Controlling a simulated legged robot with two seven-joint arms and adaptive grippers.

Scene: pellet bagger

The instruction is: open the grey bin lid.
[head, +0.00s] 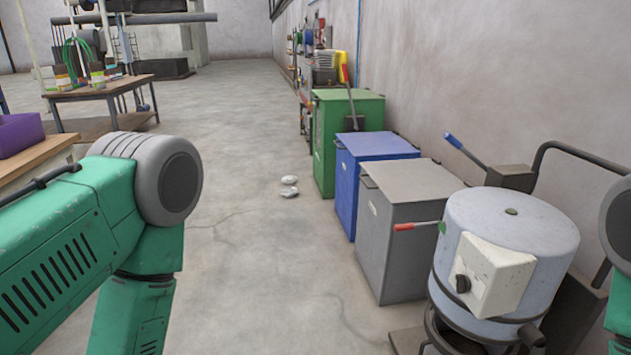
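The grey bin (388,238) stands on the floor to the right of centre, last in a row of three bins along the wall and nearest to me. Its flat grey lid (412,180) lies closed on top. A red-handled lever (418,226) shows in front of the bin's side, near the round machine; I cannot tell what it is fixed to. My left arm fills the lower left and part of my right arm shows at the right edge. Neither gripper is in view.
A blue bin (347,190) and a green bin (324,145) stand behind the grey one. A pale cylindrical machine (508,245) stands close at its right. White lumps (289,187) lie on the floor. A worktable (100,91) stands at the back left.

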